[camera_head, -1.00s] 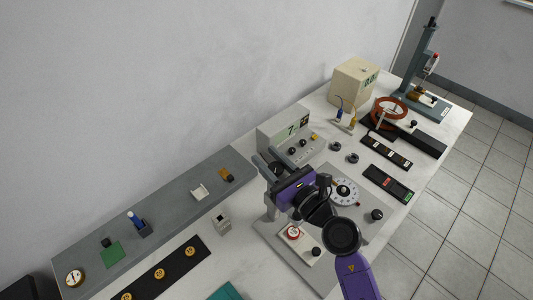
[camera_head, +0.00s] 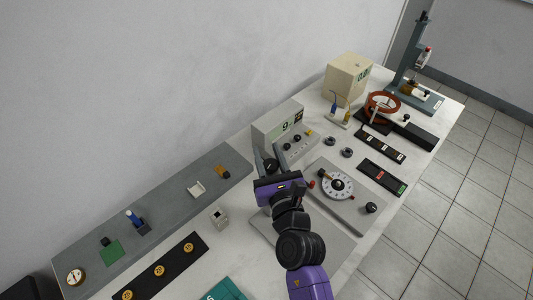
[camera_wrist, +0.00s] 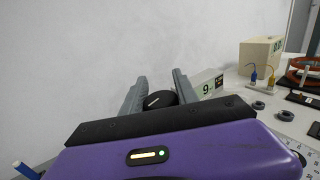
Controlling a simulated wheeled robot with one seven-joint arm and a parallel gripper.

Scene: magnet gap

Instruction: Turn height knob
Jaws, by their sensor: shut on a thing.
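A black round knob (camera_wrist: 160,99) with a white pointer line sits between the two grey fingers of my gripper (camera_wrist: 160,84) in the wrist view. In the head view the knob (camera_head: 271,165) shows just beyond my purple gripper body. My gripper (camera_head: 270,157) is shut on this knob, with one finger on each side. The white line on the knob is tilted. A beige box with a green display (camera_head: 285,126) stands just behind and to the right; its display shows a digit that looks like 9. The knob's mount is mostly hidden by my gripper.
A grey plate with a white graduated dial (camera_head: 337,185) and a black knob (camera_head: 371,207) lies to the right. A grey shelf (camera_head: 170,206) with small parts runs along the wall. Two dark rings (camera_head: 347,152) lie behind the dial. Bare white tabletop lies between them.

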